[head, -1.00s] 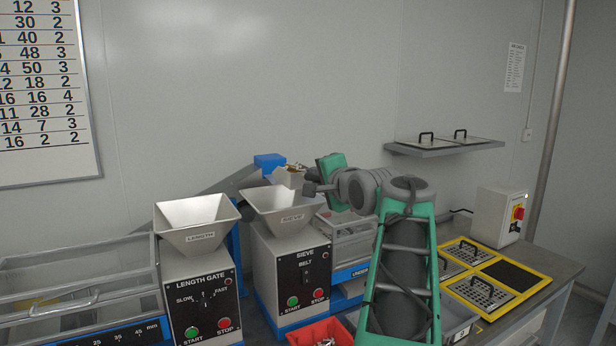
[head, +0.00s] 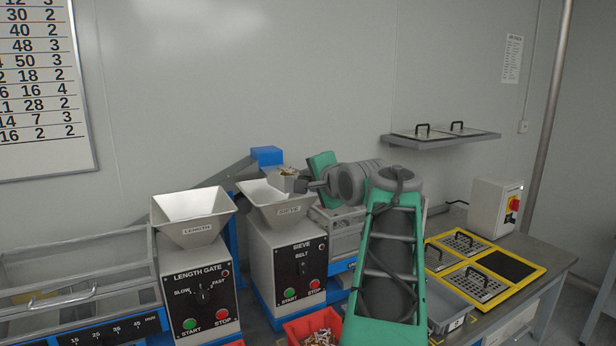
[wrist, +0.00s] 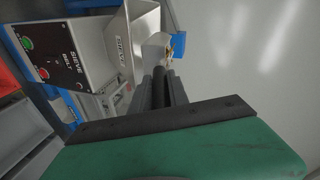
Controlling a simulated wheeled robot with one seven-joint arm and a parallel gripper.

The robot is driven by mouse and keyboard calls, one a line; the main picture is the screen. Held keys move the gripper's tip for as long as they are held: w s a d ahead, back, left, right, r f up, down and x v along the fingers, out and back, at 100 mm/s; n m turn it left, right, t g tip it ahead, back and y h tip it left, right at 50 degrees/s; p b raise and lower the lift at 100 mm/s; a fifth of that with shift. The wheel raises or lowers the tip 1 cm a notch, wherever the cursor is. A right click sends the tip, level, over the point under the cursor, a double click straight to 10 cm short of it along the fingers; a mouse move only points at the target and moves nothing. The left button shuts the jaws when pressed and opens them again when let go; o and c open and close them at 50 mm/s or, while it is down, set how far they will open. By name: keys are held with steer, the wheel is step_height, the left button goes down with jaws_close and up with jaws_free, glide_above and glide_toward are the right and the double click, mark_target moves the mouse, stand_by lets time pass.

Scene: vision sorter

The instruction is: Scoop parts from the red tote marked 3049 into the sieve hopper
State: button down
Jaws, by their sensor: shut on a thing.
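My gripper (head: 310,186) is shut on the handle of a light metal scoop (head: 283,184). The scoop is at the right side of the sieve hopper (head: 268,212), at about rim height, and holds some brass-coloured parts. In the wrist view the fingers (wrist: 163,88) point at the scoop (wrist: 152,48), with parts (wrist: 177,46) at its edge beside the sieve hopper (wrist: 124,50). The hopper's inside is partly hidden. The red tote (head: 297,334) with loose parts stands below, in front of the sieve; no 3049 mark is readable.
The length gate hopper (head: 192,218) stands left of the sieve. The sieve's button panel (head: 303,268) faces front. A grey tote (head: 447,314) is right of my arm. Yellow-framed trays (head: 532,270) and a switch box (head: 492,208) are at the right.

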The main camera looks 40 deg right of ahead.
steer(key=shift+w+d+r+g+y+p, duration=0.1)
steer(key=shift+w+r+g+p, duration=0.45)
steer(key=shift+p, duration=1.15)
steer(key=shift+a+r+g+y+p, duration=0.1)
steer(key=shift+r+g+p, duration=0.3)
steer(key=shift+r+p, duration=0.9)
steer(key=shift+w+d+r+g+y+p, duration=0.1)
steer(key=shift+w+r+g+p, duration=0.3)
steer(key=shift+p, duration=1.7)
steer(key=shift+w+r+g+p, duration=0.1)
steer(key=shift+r+g+p, duration=0.2)
steer(key=shift+p, duration=0.55)
